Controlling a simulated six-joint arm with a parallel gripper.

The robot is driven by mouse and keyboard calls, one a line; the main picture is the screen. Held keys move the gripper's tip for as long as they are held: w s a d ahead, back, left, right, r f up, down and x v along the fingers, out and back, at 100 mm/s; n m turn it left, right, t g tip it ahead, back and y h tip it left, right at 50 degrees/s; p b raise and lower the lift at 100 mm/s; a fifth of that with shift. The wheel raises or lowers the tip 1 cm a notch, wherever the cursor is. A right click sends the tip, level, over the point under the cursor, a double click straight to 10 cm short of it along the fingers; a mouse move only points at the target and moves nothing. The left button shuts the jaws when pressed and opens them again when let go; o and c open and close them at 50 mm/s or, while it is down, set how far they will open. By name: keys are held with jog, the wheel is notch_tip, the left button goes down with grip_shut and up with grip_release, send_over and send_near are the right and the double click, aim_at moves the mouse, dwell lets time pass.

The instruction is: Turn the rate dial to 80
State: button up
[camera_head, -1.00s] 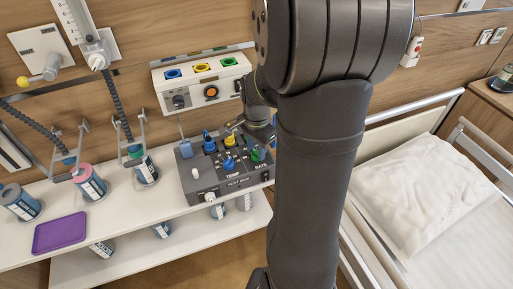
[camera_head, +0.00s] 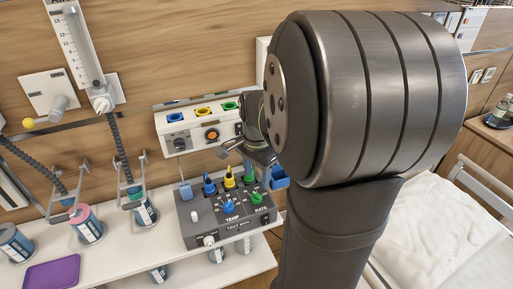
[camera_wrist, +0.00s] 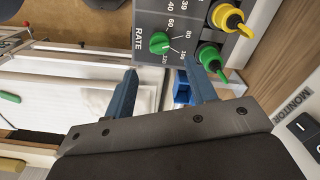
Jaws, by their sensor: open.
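The rate dial (camera_head: 257,198) is a round green knob at the right of the dark grey test box (camera_head: 205,234), above the word RATE. In the wrist view the green dial (camera_wrist: 159,43) shows beside printed numbers including 60, 80 and 100. I cannot tell exactly which number its pointer meets. My gripper (camera_wrist: 170,62) is open, with its two blue-grey fingers apart and nothing between them touching. The dial lies a little beyond the fingertips in that view. In the head view my gripper (camera_head: 262,157) is above and behind the dial, partly hidden by my arm.
A blue temp dial (camera_head: 228,206) sits left of the rate dial. Yellow (camera_head: 229,178) and blue (camera_head: 208,185) plugs stand up behind the dials; a green plug (camera_wrist: 209,57) is close to one finger. A purple tray (camera_head: 52,272) is at lower left.

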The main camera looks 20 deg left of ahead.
aim_at(256, 194)
notch_tip(256, 194, up, 10)
dwell(0.3)
dwell(0.3)
notch_tip(256, 194, down, 17)
jog(key=shift+f, duration=0.2)
dwell(0.4)
jog(key=shift+r, duration=0.1)
jog(key=n, duration=0.4)
jog(key=shift+n, duration=0.3)
jog(key=n, duration=0.4)
jog(key=shift+n, duration=0.3)
notch_tip(256, 194, up, 8)
jog(key=shift+r, duration=0.1)
dwell(1.9)
